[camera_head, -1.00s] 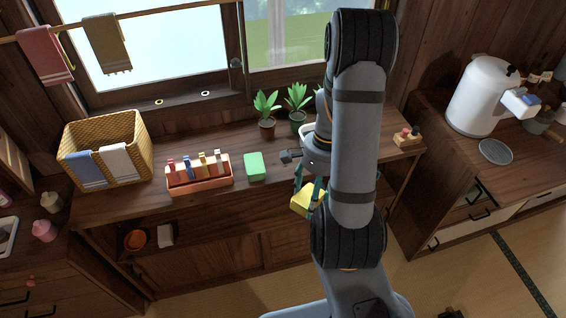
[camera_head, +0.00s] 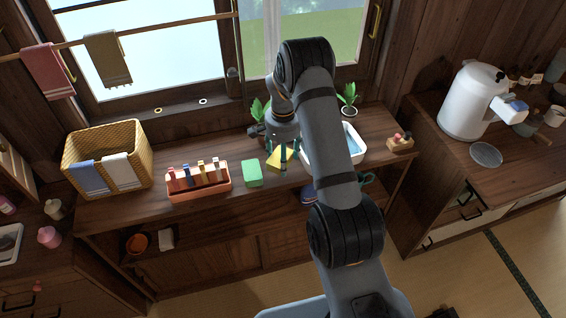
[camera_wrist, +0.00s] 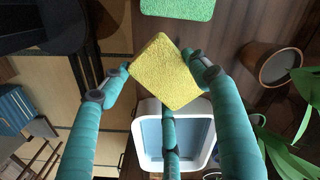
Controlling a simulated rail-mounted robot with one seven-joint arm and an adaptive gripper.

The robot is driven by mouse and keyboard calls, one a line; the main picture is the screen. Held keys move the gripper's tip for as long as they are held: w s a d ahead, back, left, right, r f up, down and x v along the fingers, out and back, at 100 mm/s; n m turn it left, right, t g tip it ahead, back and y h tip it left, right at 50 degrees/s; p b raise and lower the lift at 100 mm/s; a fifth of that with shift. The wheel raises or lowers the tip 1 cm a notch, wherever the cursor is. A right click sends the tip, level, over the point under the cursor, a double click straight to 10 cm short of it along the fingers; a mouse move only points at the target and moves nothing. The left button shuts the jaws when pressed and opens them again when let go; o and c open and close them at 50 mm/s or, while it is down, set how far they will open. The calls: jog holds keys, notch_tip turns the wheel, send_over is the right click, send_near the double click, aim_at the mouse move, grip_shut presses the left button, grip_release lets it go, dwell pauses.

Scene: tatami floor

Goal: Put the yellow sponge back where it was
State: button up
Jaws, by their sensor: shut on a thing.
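The yellow sponge (camera_head: 276,161) is a small block above or on the counter, between the green sponge (camera_head: 252,173) and the white basin (camera_head: 358,157). My gripper (camera_head: 284,158) points down with its teal fingers shut on the yellow sponge. In the wrist view, the yellow sponge (camera_wrist: 166,72) is turned at an angle between the fingertips of my gripper (camera_wrist: 157,74). The green sponge (camera_wrist: 178,8) lies ahead at the top edge there, and the basin (camera_wrist: 150,150) shows behind a finger. I cannot tell whether the yellow sponge touches the counter.
An orange rack with colored-handled items (camera_head: 200,190) and a wicker basket (camera_head: 105,150) stand to the left. Potted plants (camera_head: 348,98) stand at the back, one partly behind my arm.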

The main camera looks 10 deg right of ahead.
jog(key=shift+w+f, duration=0.15)
jog(key=shift+f+p, duration=0.75)
jog(key=shift+f, duration=1.25)
jog(key=shift+f, duration=0.1)
jog(key=o, duration=1)
jog(key=shift+r, duration=0.2)
jog(key=shift+w+r, duration=0.1)
jog(key=shift+r, duration=0.25)
notch_tip(320, 180, up, 11)
jog(key=shift+r+b, duration=0.1)
jog(key=shift+b, duration=0.9)
